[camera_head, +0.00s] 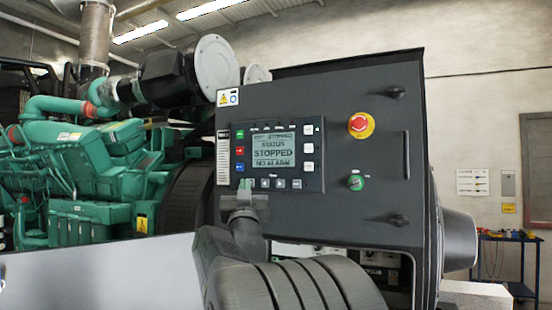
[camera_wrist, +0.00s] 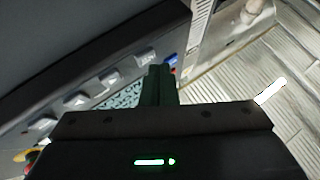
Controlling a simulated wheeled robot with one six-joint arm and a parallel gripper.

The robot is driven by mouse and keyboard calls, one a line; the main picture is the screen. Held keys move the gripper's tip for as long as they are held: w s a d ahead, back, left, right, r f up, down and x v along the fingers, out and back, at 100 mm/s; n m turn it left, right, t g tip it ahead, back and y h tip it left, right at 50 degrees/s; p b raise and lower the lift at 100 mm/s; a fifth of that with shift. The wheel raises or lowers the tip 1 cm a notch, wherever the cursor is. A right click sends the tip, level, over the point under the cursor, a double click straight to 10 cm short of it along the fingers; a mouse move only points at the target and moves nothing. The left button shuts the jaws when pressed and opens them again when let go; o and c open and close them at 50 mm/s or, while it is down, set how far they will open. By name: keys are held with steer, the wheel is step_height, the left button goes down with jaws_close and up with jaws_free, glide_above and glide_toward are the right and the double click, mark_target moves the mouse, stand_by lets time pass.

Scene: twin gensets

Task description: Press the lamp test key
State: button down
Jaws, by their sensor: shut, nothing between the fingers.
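The dark control panel (camera_head: 272,157) on the grey cabinet has a lit display (camera_head: 272,150) reading "STOPPED" and "NO ALARM". A row of small grey keys (camera_head: 280,183) runs below the display, and it also shows in the wrist view (camera_wrist: 110,78). Green (camera_head: 240,134), red (camera_head: 240,150) and blue (camera_head: 240,167) keys stand left of the display. I cannot read which key is lamp test. My gripper (camera_head: 245,186) is shut and empty at the panel's lower left corner. In the wrist view its fingertips (camera_wrist: 160,72) are near the end key and the blue key (camera_wrist: 171,60); contact is unclear.
The green engine (camera_head: 90,165) stands left. A blue-topped workbench (camera_head: 508,238) is at the far right.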

steer(key=shift+w+d, duration=0.2)
steer(key=shift+w, duration=0.2)
stand_by(0.7)
steer(key=shift+s+a, duration=0.1)
steer(key=shift+s, duration=0.05)
steer(key=shift+s+a, duration=0.25)
steer(key=shift+s, duration=0.5)
steer(key=s, duration=0.2)
steer(key=s+a, duration=0.2)
steer(key=s, duration=0.1)
steer(key=shift+s, duration=0.3)
stand_by(0.4)
